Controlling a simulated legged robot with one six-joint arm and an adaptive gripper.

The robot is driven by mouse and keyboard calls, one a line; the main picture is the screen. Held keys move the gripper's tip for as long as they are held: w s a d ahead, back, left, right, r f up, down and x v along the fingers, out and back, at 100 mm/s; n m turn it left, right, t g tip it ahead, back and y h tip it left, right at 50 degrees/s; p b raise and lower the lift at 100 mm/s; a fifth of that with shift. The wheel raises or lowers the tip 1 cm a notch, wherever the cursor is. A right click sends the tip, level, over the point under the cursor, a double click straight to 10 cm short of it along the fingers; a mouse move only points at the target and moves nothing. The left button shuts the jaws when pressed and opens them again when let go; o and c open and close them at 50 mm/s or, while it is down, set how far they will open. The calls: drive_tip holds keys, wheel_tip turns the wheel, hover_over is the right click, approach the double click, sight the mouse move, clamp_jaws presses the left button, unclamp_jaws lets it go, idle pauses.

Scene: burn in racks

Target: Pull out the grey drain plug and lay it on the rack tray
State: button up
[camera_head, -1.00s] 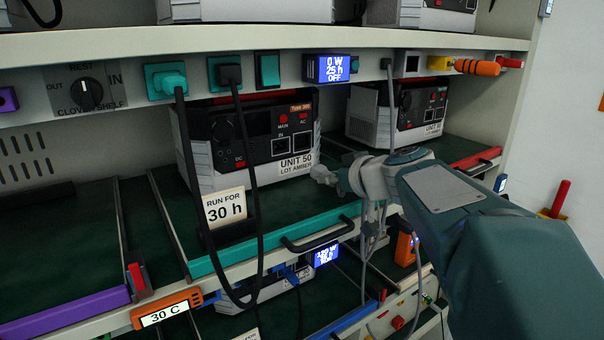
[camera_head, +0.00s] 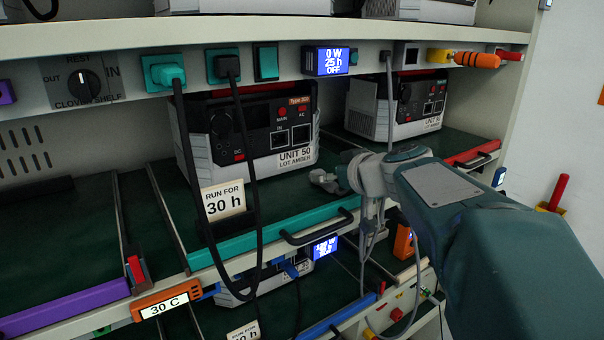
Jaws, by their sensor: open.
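A small plug with a grey cable (camera_head: 388,61) sits in the shelf rail, right of the lit display. I cannot tell for certain that it is the drain plug. Its cable hangs down in front of the right-hand unit. The rack tray (camera_head: 270,238) has a dark green bed, a teal front edge and a black handle. My gripper (camera_head: 323,180) is open and small in view, above the tray's right part, right of Unit 50 (camera_head: 250,130). It is well below the rail and apart from the grey-cabled plug. Nothing shows between its fingers.
A teal plug (camera_head: 169,75) and a black plug (camera_head: 229,68) sit in rail sockets; their black cables hang in front of Unit 50. A "30 h" card (camera_head: 224,199) stands before the unit. A second unit (camera_head: 402,108) is behind my arm. The left bay is clear.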

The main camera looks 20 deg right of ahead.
drive_tip(key=shift+s, duration=0.1)
drive_tip(key=v, duration=0.7)
drive_tip(key=shift+s, duration=0.2)
idle(0.3)
